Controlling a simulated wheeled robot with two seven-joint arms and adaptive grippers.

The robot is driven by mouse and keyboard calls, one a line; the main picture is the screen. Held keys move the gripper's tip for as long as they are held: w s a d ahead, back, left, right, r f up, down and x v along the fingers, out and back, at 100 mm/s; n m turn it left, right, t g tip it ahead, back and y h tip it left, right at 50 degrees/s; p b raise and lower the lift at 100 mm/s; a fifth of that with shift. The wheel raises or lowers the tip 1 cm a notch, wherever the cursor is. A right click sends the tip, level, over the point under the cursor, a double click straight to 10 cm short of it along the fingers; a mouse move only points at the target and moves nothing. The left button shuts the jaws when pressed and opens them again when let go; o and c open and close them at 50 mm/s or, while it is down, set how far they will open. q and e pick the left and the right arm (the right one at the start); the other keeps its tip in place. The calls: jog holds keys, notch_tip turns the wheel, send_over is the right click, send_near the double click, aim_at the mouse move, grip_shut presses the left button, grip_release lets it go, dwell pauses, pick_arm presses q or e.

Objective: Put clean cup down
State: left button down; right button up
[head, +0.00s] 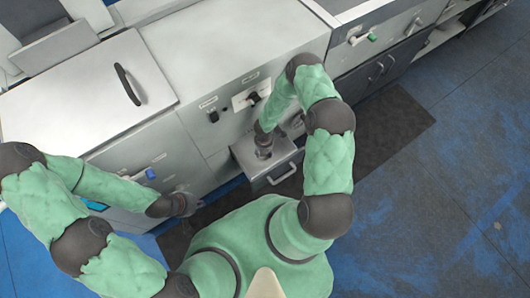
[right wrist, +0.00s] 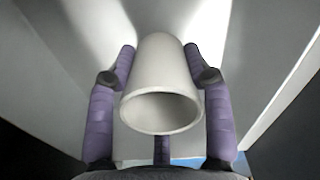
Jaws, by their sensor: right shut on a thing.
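A pale grey cup (right wrist: 160,80) is between the purple fingers of my right gripper (right wrist: 163,70) in the right wrist view. Its open rim faces the camera, and the fingers press on both its sides. In the head view, my right gripper (head: 264,152) points down over an open metal drawer (head: 283,174) at the front of the machine. The cup is too small and covered to make out there. My left gripper (head: 190,205) hangs low beside the machine's front, with no object visible in it; its fingers are too small to read.
A large white machine (head: 232,60) with a handled lid (head: 125,85) fills the back and left. Smooth grey walls surround the cup in the right wrist view. Dark cabinets (head: 378,70) stand to the right. The blue floor (head: 440,200) at right is clear.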

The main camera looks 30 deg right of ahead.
jog(key=shift+f, duration=0.95)
jog(key=shift+r, duration=0.1)
jog(key=shift+f+b, duration=0.3)
jog(key=shift+b, duration=0.2)
jog(key=o, duration=1.1)
jog(key=shift+o, duration=0.2)
jog(key=shift+r, duration=0.15)
